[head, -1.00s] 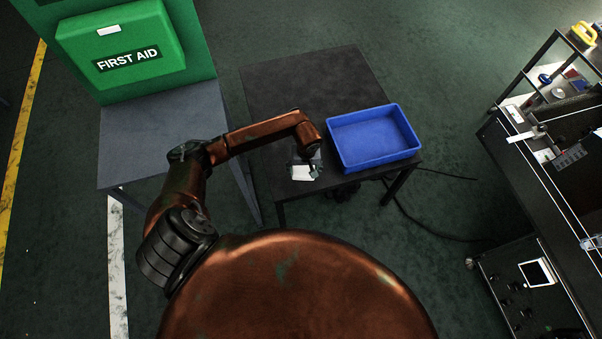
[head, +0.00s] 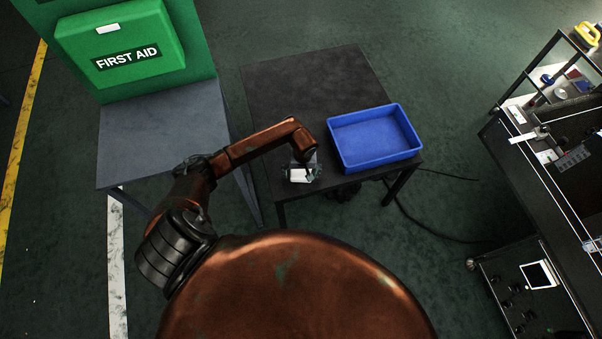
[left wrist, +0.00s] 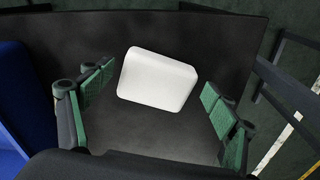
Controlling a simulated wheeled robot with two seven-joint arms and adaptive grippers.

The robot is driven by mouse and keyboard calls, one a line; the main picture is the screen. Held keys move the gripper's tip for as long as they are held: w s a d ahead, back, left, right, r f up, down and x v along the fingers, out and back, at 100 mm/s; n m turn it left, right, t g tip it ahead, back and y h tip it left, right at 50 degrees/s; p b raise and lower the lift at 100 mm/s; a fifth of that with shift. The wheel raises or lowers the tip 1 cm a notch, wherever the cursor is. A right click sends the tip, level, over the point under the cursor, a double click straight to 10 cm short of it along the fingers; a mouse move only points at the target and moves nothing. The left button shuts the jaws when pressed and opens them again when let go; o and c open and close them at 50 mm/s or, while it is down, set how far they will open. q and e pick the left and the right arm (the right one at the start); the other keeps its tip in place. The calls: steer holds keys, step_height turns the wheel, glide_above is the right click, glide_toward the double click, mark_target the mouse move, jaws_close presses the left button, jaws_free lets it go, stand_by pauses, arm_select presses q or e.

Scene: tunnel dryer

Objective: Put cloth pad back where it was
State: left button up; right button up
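The white cloth pad (head: 299,175) lies on the dark table (head: 300,82), near its front edge and left of the blue tray. In the left wrist view the pad (left wrist: 157,79) lies slightly tilted between the spread green-padded fingers of my left gripper (left wrist: 157,104). Gaps show between the pad and the fingers on both sides, so the gripper is open and not touching it. In the head view my left gripper (head: 303,177) is over the pad and partly hides it. My right gripper is not in view.
The blue tray (head: 340,153) stands empty on the table's right side. A grey table (head: 160,130) with a green first aid box (head: 122,45) is at the left. A dark machine (head: 545,180) stands at the right. The back of the dark table is clear.

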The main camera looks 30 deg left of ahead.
mark_target(302, 177)
arm_select(q)
steer(key=shift+r, duration=0.15)
steer(key=r, duration=0.4)
steer(key=r+p, duration=0.1)
steer(key=r, duration=0.3)
steer(key=d+r, duration=0.1)
steer(key=r, duration=0.3)
steer(key=shift+s, duration=0.2)
steer(key=shift+f, duration=0.1)
